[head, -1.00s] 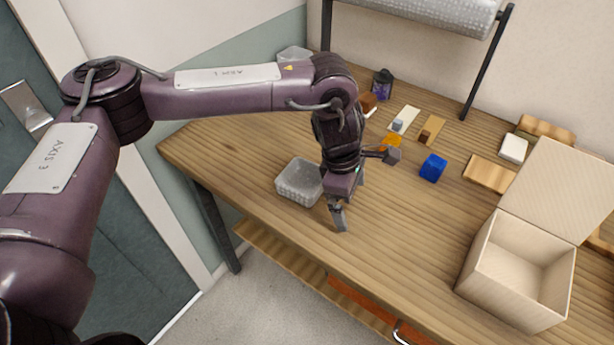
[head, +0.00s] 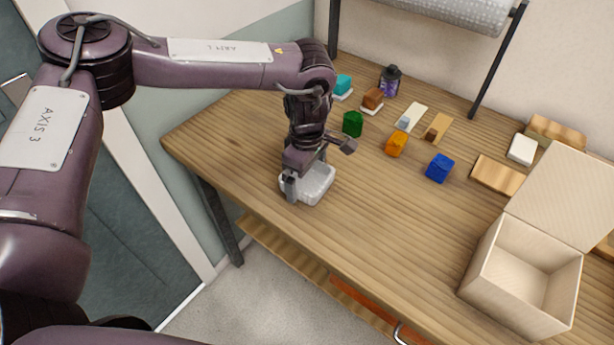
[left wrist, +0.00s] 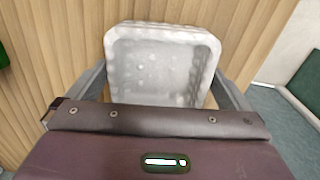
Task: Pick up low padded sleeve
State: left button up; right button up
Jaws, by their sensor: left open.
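The low padded sleeve (head: 319,184) is a pale, see-through, bubble-textured open tray near the table's left front edge. In the left wrist view the sleeve (left wrist: 160,65) fills the upper middle, its hollow facing the camera and looking empty. My left gripper (head: 305,182) points down at the sleeve in the head view and hides part of it. In the left wrist view the open fingers of my left gripper (left wrist: 165,90) stand on either side of the sleeve. I cannot tell whether they touch it. My right gripper is in neither view.
A green block (head: 353,124), an orange block (head: 396,144) and a blue block (head: 439,168) stand behind and right on the wooden table (head: 375,220). An open box (head: 525,275) stands at right. The table between sleeve and box is clear.

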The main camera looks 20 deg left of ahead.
pick_arm(q)
jog(key=shift+f, duration=0.2)
jog(key=c, duration=0.7)
jog(key=shift+r, duration=0.15)
